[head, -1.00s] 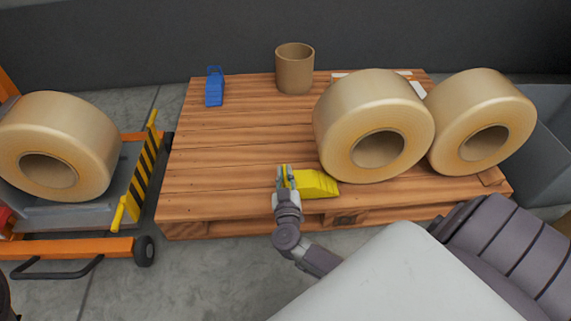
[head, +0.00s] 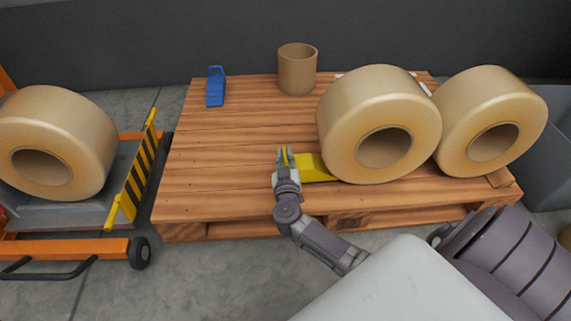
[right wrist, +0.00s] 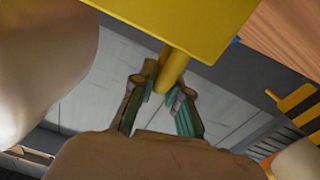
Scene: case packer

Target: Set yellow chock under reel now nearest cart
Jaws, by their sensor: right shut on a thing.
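The yellow chock (head: 316,168) is low on the wooden pallet, at the left side of the middle reel (head: 385,146). Its right end meets the reel's lower left edge in the picture; I cannot tell whether they touch or how far under the curve it reaches. My right gripper (head: 284,157) is shut on the chock's left end. In the right wrist view, its fingers (right wrist: 167,95) close around the chock's yellow handle, with the chock body (right wrist: 185,22) above and a pale reel (right wrist: 40,60) filling the left. My left gripper is out of view.
Another reel (head: 492,139) stands close at the right. A third reel (head: 50,142) sits on the orange cart (head: 75,249) at left, beside a striped barrier (head: 142,172). A blue chock (head: 215,88) and a cardboard core (head: 297,70) stand at the back. The pallet's left half (head: 225,150) is clear.

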